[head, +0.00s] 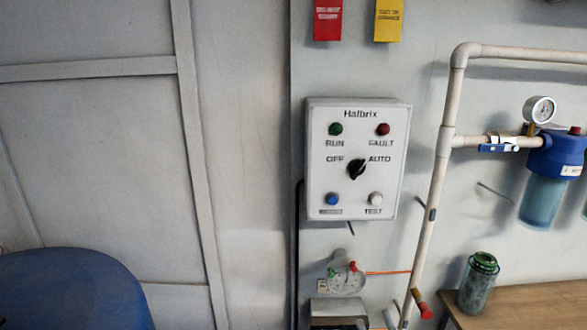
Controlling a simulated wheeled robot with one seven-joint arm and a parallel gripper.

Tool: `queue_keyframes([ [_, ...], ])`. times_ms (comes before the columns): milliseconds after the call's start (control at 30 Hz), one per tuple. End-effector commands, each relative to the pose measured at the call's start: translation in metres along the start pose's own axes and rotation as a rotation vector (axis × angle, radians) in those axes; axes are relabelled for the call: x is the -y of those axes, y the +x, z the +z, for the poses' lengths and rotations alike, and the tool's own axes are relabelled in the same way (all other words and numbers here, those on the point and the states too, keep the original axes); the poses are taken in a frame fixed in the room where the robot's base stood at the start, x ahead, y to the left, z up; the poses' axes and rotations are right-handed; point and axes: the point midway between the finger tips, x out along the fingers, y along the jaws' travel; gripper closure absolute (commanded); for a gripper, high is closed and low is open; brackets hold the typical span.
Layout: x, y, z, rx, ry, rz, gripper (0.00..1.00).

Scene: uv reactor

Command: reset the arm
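My gripper and arm are not in the head view. A light grey control box (357,208) marked "Halbrix" is mounted on the wall right of the middle. It has a black rotary knob (357,170) between the "OFF" and "AUTO" labels, its pointer tilted up towards "AUTO". A green light (336,129) sits above "RUN" and a red light (383,129) above "FAULT". A blue button (332,199) and a white button (375,198) marked "TEST" are at the bottom.
A pale pipe (437,180) runs up the wall to the right. A blue filter housing (557,152) and a gauge (540,110) are beyond it. A green jar (478,285) stands on a wooden bench (535,305). A blue rounded object (65,290) fills the lower left.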

Motion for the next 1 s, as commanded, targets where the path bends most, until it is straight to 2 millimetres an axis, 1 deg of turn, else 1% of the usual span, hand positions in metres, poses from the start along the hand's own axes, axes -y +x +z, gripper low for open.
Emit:
queue_keyframes([
  [33,0.002,-0.022,0.005,0.008,0.045,-0.003,0.64],
  [167,0.001,-0.074,0.011,0.022,0.165,-0.002,0.64],
  [200,0.001,-0.09,0.012,0.028,0.199,-0.002,0.64],
  [367,-0.005,-0.153,0.015,0.065,0.317,0.001,0.64],
  [400,-0.006,-0.168,0.016,0.077,0.343,0.001,0.64],
  [467,-0.009,-0.19,0.015,0.096,0.378,0.002,0.64],
  [500,-0.011,-0.204,0.015,0.111,0.399,0.002,0.64],
  [800,-0.026,-0.304,0.008,0.251,0.502,-0.007,0.64],
  [900,-0.029,-0.332,0.008,0.312,0.505,-0.018,0.64],
  [1000,-0.029,-0.355,0.01,0.371,0.5,-0.033,0.64],
])
